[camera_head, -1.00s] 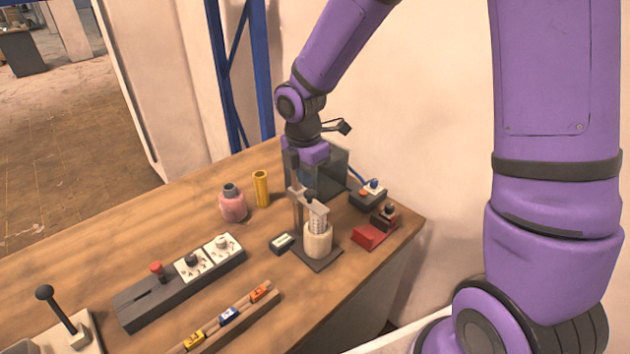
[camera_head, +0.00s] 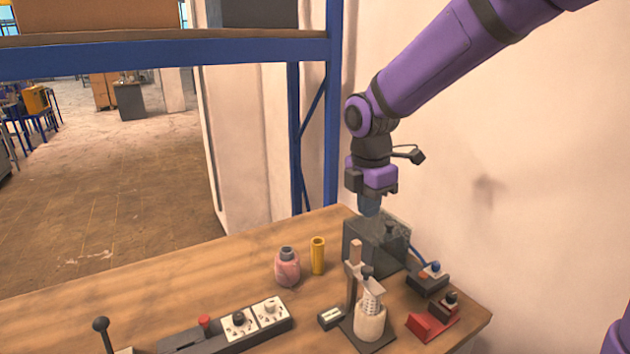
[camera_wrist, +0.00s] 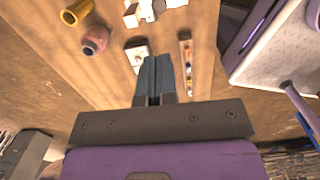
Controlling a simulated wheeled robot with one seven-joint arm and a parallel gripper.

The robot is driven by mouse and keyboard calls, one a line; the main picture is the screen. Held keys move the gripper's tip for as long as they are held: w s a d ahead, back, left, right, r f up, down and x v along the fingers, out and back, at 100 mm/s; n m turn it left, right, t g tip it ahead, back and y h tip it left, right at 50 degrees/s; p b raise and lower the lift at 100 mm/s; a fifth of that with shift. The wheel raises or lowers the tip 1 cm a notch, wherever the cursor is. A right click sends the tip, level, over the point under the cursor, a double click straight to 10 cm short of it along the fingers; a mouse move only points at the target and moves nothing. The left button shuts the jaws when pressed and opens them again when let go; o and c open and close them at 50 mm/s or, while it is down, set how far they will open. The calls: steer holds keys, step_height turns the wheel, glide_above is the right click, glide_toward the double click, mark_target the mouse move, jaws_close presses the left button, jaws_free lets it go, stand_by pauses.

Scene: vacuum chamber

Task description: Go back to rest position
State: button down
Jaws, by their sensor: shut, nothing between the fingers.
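My gripper (camera_head: 370,207) is held above the table's back right, fingers pointing down, just over the dark see-through box (camera_head: 396,240) in the head view. I cannot tell the exact gap between the fingertips and the box. In the wrist view my gripper (camera_wrist: 156,60) shows its two grey-blue fingers pressed together, with nothing between them. The arm reaches in from the upper right.
The wooden table (camera_head: 215,270) bears a pink bottle (camera_head: 287,269), a yellow tube (camera_head: 318,257), a stand with a pale cylinder (camera_head: 369,322), a dark control strip (camera_head: 187,343) and a red device (camera_head: 427,325). A blue shelf beam (camera_head: 170,56) crosses behind. A wall stands right.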

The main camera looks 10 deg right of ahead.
steer(key=s+d+r+m+t, duration=0.1)
steer(key=s+d+r+m, duration=0.2)
steer(key=s+m, duration=0.4)
steer(key=s+d+r+m+t, duration=0.2)
steer(key=s+d+r+m, duration=0.2)
steer(key=s+m, duration=0.3)
steer(key=s+d+r+m+t, duration=0.2)
steer(key=s+d+r+m, duration=0.2)
steer(key=s+m, duration=0.4)
steer(key=shift+s+d+y, duration=0.35)
steer(key=shift+d+y, duration=0.05)
steer(key=shift+d, duration=0.25)
